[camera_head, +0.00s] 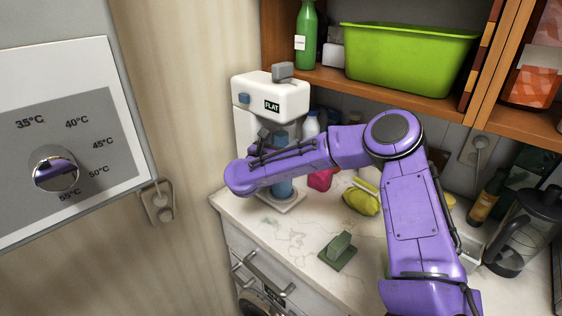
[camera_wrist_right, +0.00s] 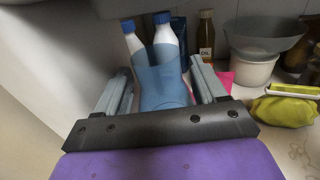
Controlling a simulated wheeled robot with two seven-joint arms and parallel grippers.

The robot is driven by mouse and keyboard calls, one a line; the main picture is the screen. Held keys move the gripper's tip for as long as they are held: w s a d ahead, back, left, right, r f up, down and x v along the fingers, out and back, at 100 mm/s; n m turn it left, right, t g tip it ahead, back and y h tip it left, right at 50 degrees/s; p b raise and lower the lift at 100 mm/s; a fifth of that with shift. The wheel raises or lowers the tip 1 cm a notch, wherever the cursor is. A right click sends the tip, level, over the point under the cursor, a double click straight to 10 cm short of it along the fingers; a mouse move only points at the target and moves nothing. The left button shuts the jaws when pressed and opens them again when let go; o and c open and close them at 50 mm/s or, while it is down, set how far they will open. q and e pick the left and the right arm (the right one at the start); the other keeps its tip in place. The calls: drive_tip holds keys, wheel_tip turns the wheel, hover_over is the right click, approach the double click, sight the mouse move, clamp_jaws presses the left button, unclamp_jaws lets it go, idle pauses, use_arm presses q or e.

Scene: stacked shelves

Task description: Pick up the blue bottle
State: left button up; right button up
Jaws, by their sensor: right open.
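A translucent blue vessel (camera_wrist_right: 162,82), shaped like a cup or wide bottle, stands between the fingers of my right gripper (camera_wrist_right: 160,67) in the wrist view. The gripper is open, with one finger on either side; contact is not clear. In the head view, a blue part (camera_head: 282,188) shows below my purple right arm, at the white coffee machine (camera_head: 272,98); the arm hides most of it. Two white bottles with blue caps (camera_wrist_right: 166,32) stand behind the vessel. A white bottle (camera_head: 311,125) also shows beside the machine in the head view. My left gripper is not in view.
The marble counter (camera_head: 290,232) holds a green block-like item (camera_head: 338,250), a yellow-green item (camera_head: 361,199) and a pink item (camera_head: 320,179). A glass jug (camera_head: 522,232) stands at the right. A shelf above holds a green tub (camera_head: 408,62). The front counter is mostly clear.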

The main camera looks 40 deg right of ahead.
drive_tip(key=shift+w+d+r, duration=0.2)
drive_tip(key=shift+w+d, duration=0.1)
drive_tip(key=shift+d, duration=0.7)
drive_tip(key=shift+s+d, duration=0.1)
drive_tip(key=shift+s, duration=0.1)
drive_tip(key=shift+w, duration=0.1)
drive_tip(key=c, duration=1.1)
